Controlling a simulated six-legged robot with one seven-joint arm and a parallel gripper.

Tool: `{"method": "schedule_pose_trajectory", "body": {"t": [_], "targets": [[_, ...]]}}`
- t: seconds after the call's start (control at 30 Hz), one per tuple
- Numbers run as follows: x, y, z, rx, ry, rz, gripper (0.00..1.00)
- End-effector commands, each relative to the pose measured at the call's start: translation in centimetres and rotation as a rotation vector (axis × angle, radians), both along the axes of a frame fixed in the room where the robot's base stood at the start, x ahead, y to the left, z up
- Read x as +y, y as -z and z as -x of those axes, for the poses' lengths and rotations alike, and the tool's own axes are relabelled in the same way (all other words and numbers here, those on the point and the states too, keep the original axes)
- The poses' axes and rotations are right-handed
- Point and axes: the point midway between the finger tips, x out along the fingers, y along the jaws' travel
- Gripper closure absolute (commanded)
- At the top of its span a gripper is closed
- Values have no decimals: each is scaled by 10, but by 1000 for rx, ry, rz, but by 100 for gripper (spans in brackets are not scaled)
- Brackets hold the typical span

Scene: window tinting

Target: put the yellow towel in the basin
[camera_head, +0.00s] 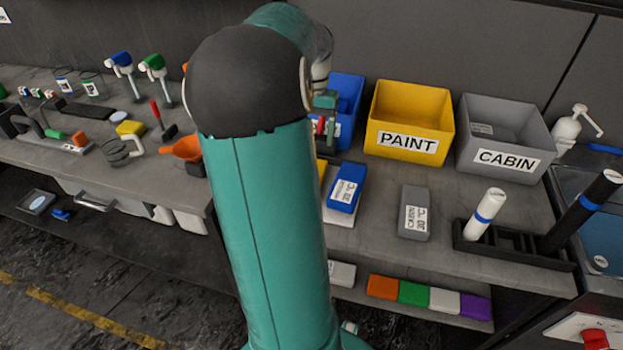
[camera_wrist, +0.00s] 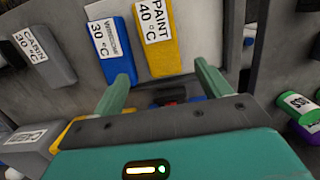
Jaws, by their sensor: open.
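The yellow towel (camera_wrist: 165,55) is a folded block with a "PAINT 40 °C" label in the wrist view, beside the blue one. In the head view only a yellow sliver (camera_head: 322,172) shows past my arm. My gripper (camera_wrist: 163,82) is open and empty, its two green fingers apart, with the towel beyond the fingertips. In the head view my arm hides most of the gripper. No container is labelled as a basin. A yellow bin marked PAINT (camera_head: 409,140), a grey bin marked CABIN (camera_head: 506,158) and a partly hidden blue bin (camera_head: 346,95) stand at the back of the bench.
A blue folded towel (camera_head: 345,188) and a grey one (camera_head: 414,212) lie on the bench (camera_head: 470,262). A black rack (camera_head: 510,245) with a white roll (camera_head: 484,214) stands to the right. Spray bottles (camera_head: 152,68) and tools are at left. Coloured blocks (camera_head: 414,293) lie on a lower shelf.

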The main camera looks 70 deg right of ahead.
Motion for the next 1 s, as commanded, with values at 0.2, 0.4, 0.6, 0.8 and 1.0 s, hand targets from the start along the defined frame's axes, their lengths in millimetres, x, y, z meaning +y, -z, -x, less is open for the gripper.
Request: {"method": "schedule_pose_trajectory", "body": {"t": [0.2,0.4,0.6,0.8,1.0], "targets": [[6,30,0,2,-5,-4,24],[11,68,0,2,-8,-3,24],[13,86,-1,0,-7,-1,24],[18,110,1,3,-6,-3,24],[21,134,1,2,-4,-1,24]]}}
